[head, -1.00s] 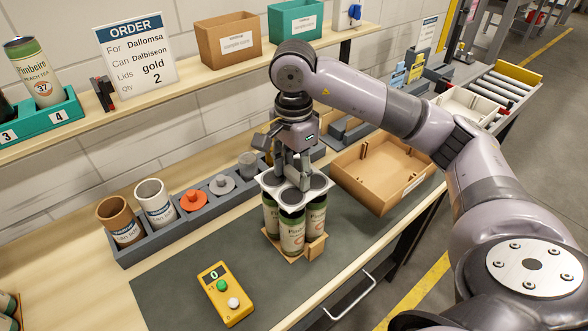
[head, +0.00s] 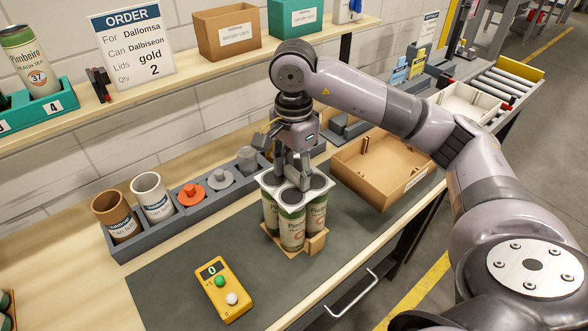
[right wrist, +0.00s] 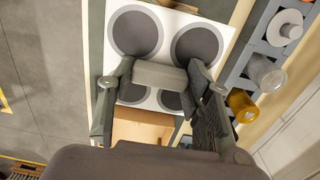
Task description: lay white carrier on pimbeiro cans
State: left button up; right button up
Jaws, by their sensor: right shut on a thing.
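The white carrier (head: 305,191) is a flat square plate with several round dark areas. It lies level at the tops of the Pimbeiro cans (head: 292,231), green and cream cans grouped in a light wooden holder (head: 316,244) on the dark mat. Whether it fully rests on them I cannot tell. My right gripper (head: 297,183) points down over the carrier's middle, shut on its central part. The right wrist view shows the fingers (right wrist: 162,77) either side of a grey bar above the carrier (right wrist: 167,28). The back can is hidden. My left gripper is out of view.
A yellow counter box (head: 224,290) stands at the front left on the mat (head: 175,285). A grey rack (head: 180,217) with cups and lids runs behind. An open cardboard box (head: 385,170) sits close on the right. The mat between counter and cans is clear.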

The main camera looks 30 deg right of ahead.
jog(key=o, duration=1.3)
notch_tip(320, 180, up, 12)
dwell(0.7)
